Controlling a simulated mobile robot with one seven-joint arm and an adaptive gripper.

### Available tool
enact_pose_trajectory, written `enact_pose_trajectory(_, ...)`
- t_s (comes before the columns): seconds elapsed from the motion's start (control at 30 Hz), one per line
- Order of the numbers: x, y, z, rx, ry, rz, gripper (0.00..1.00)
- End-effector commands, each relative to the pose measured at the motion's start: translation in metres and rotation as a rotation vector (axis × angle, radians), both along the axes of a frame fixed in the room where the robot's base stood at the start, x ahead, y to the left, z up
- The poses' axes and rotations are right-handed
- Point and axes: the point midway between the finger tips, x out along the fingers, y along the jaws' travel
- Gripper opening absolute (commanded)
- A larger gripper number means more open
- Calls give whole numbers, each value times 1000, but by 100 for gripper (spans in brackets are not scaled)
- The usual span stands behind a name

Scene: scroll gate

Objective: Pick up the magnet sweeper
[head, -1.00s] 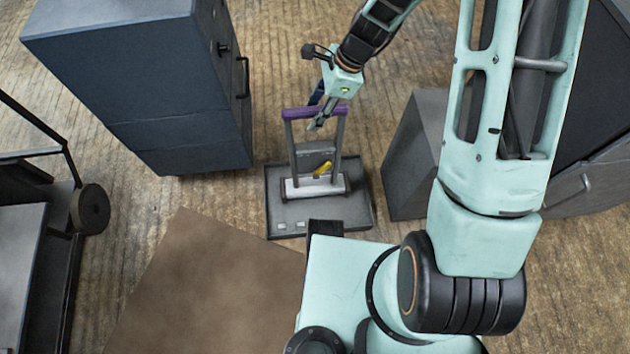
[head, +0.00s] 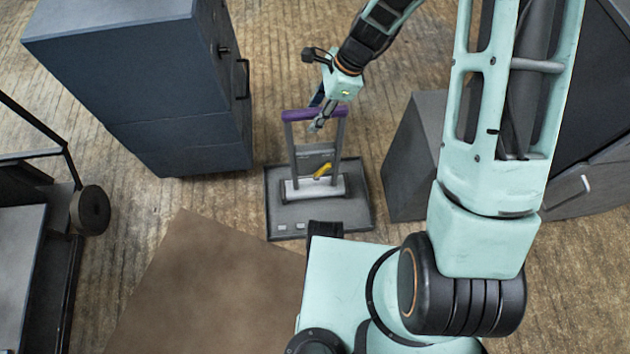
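The magnet sweeper (head: 312,188) stands upright on a dark grey tray (head: 345,219) on the floor. It has a grey frame, a purple handle bar (head: 298,115) on top, a yellow part low in the middle and a light bar at the base. My gripper (head: 318,120) is at the right part of the handle bar, with a finger on the near side and a dark part behind the bar. The gripper seems to straddle the bar. At this size I cannot tell whether the fingers press on it.
A dark blue cabinet (head: 150,90) stands to the left, and a grey box (head: 410,165) stands close on the right. A cart with a black wheel (head: 90,210) is at far left. A brown mat (head: 205,290) lies in front. Floor behind the sweeper is bare.

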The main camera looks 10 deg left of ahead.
Motion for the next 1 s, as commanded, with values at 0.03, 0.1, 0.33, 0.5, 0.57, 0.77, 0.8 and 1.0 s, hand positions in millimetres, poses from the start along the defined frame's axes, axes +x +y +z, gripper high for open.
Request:
enact_pose_trajectory(0.03, 0, 0, 0, 0, 0, 0, 25)
enact_pose_trajectory(0.1, 0, 0, 0, 0, 0, 0, 17)
enact_pose_trajectory(0.33, 0, 0, 0, 0, 0, 0, 0)
enact_pose_trajectory(0.5, 1, 1, 2, 2, -3, 0, 0)
enact_pose_trajectory(0.57, 1, 1, 2, 2, -3, 0, 0)
enact_pose_trajectory(0.77, 1, 1, 10, 2, -4, 0, 0)
enact_pose_trajectory(0.8, 2, 1, 14, 2, -4, 1, 0)
enact_pose_trajectory(1.0, 1, 1, 36, 2, -4, 2, 0)
